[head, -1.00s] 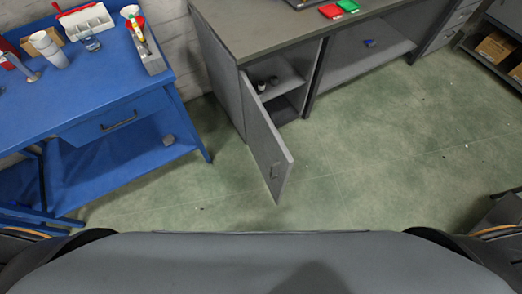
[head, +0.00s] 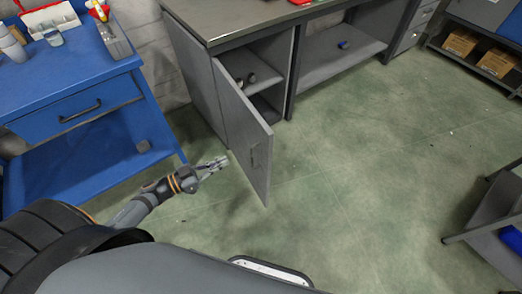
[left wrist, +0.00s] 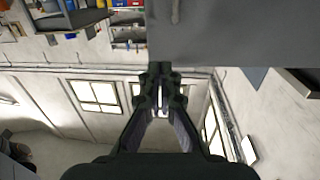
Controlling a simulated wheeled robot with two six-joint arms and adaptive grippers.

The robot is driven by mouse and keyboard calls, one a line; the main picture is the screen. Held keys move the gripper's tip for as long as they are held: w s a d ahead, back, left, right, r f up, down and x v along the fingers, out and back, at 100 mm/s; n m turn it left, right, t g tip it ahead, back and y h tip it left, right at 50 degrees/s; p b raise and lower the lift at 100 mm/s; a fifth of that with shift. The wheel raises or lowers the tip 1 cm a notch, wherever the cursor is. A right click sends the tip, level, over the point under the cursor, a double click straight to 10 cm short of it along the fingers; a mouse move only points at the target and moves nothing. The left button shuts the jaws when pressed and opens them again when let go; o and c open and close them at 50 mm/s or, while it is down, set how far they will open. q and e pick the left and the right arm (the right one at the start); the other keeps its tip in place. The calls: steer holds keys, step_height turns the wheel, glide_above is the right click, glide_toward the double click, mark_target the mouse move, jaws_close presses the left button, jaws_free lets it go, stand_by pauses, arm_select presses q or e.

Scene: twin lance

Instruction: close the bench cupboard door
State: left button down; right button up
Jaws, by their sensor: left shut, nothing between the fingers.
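The grey cupboard door (head: 246,138) stands open from the bench cupboard, swung out over the floor, its handle on the face toward the left. Inside the cupboard (head: 273,52), a shelf with small dark items shows past the door. My left gripper (head: 222,162) is shut and empty, just left of the door's lower free part; I cannot tell whether it touches. In the left wrist view its fingers (left wrist: 160,72) are together, and a grey panel with a handle, apparently the door (left wrist: 225,38), fills the upper right. My right gripper is not in view.
A blue workbench (head: 75,80) with a drawer stands to the left, its leg near my left arm. The grey bench top (head: 240,15) is above the cupboard. Green floor (head: 370,140) is open to the right. A grey cart-like frame (head: 490,215) stands at right.

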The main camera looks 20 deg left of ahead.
mark_target(264, 143)
arm_select(q)
steer(key=x, duration=1.3)
steer(key=shift+w+b, duration=0.2)
steer(key=shift+b, duration=0.2)
